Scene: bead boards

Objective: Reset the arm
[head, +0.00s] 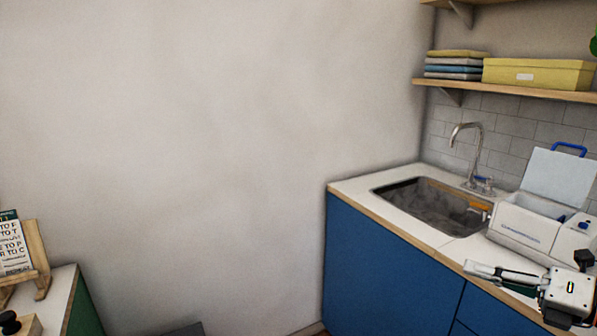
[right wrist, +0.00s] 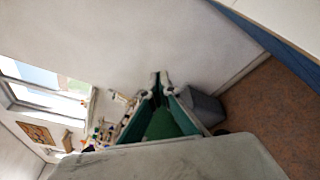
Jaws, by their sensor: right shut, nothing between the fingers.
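My right gripper (head: 470,267) is at the right of the head view, in front of the blue counter's front edge. Its fingers are together, point left and hold nothing. In the right wrist view the fingertips (right wrist: 157,80) meet near the middle, with nothing between them. My left gripper is in neither view.
The blue counter (head: 385,265) holds a sink (head: 425,205) with a faucet and a white box (head: 530,220) with its lid up, close behind my right gripper. A shelf (head: 520,92) hangs above. A stand with a sign (head: 15,250) is at far left. A grey bin (right wrist: 205,106) shows in the wrist view.

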